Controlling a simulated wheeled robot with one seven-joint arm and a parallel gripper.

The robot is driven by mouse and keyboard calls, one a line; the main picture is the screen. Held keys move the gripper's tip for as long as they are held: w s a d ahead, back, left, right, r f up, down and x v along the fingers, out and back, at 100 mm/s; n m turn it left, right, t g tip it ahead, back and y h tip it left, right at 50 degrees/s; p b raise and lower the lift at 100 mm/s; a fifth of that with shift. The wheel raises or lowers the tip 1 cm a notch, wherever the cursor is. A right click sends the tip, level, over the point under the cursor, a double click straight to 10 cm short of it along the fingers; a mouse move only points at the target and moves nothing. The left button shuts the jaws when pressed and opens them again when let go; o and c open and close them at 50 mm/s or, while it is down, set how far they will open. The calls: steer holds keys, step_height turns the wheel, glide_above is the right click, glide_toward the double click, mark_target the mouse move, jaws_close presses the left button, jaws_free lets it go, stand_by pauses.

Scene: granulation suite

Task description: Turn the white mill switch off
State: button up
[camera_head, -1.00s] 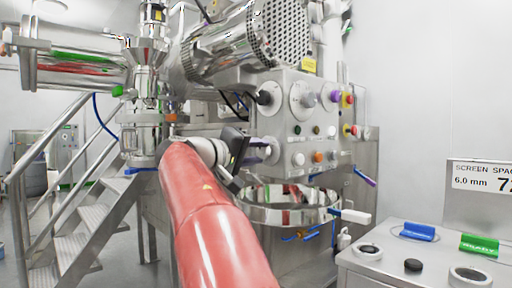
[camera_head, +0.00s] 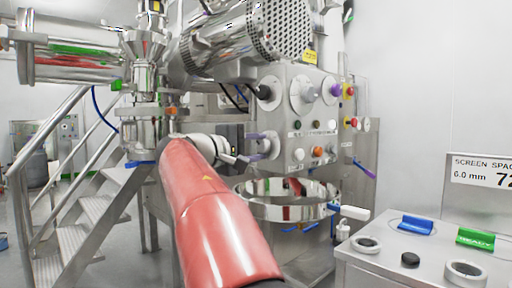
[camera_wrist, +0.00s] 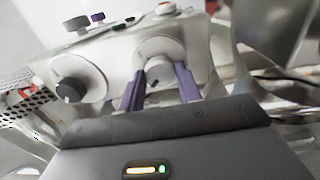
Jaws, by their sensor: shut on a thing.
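The grey control panel (camera_head: 290,120) stands on the steel machine at centre, in front of my arm. My gripper (camera_head: 264,146) is at the panel's lower left side, its purple fingers reaching to the panel. In the wrist view, the gripper (camera_wrist: 160,88) has one purple finger on each side of a pale knob (camera_wrist: 158,70) on a round plate, and is shut on it. Its pointer direction is hard to tell.
A black knob (camera_wrist: 69,91) on a round plate sits beside the held one. Other panel controls include a white knob (camera_head: 299,155), an orange knob (camera_head: 318,152) and a red button (camera_head: 349,121). A steel bowl (camera_head: 285,210) is below; stairs (camera_head: 85,210) are left.

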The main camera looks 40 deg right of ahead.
steer(key=o, duration=1)
steer(key=a+b, duration=0.1)
steer(key=a, duration=0.6)
steer(key=shift+s+a, duration=0.3)
steer(key=shift+a, duration=0.1)
